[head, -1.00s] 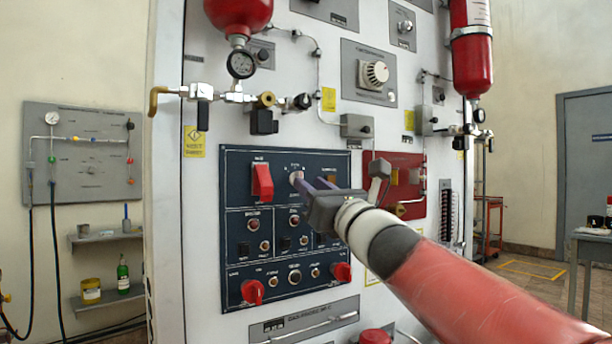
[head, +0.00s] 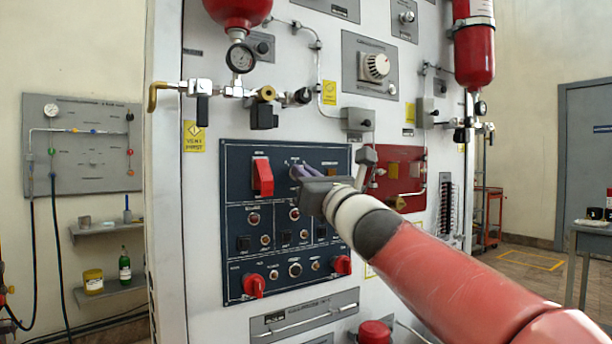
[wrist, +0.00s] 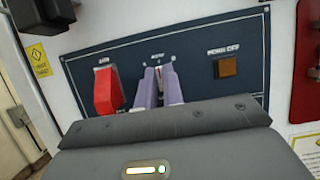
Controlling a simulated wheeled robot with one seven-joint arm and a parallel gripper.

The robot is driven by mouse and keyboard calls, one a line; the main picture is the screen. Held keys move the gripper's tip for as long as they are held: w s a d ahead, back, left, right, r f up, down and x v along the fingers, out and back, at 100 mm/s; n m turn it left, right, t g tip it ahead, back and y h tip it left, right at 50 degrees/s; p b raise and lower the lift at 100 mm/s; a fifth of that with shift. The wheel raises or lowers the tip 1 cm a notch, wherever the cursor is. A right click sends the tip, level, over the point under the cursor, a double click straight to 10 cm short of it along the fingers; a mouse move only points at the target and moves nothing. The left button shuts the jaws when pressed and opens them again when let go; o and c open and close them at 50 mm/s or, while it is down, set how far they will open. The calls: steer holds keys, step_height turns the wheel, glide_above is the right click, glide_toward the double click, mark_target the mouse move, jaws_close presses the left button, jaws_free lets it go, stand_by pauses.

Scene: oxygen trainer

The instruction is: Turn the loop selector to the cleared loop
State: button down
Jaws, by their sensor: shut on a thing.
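The loop selector (wrist: 159,78) is a small pale knob at the top middle of the dark blue control panel (head: 232,190). My gripper (head: 299,171) reaches it from the right. In the wrist view the two purple fingers (wrist: 159,90) stand on either side of the selector, shut on it. The dark gripper body hides most of the selector in the head view. Its marks are too small to read, so I cannot tell which loop it points to. The panel looks tilted in the wrist view.
A red switch (head: 262,177) is just left of the selector, and an amber square button (wrist: 228,66) is to its right. Red knobs (head: 253,286) and several small buttons lie below. Valves and pipes (head: 264,118) stick out above the panel.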

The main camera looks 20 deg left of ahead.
steer(key=shift+n, duration=0.5)
steer(key=n+g, duration=0.2)
steer(key=n, duration=0.1)
steer(key=n+g+y, duration=0.1)
steer(key=n+g, duration=0.1)
steer(key=n, duration=0.2)
steer(key=n+g+y, duration=0.1)
steer(key=n, duration=0.3)
steer(key=shift+g, duration=0.4)
steer(key=shift+n, duration=0.4)
steer(key=c, duration=1.5)
jaws_free()
steer(key=shift+d, duration=0.1)
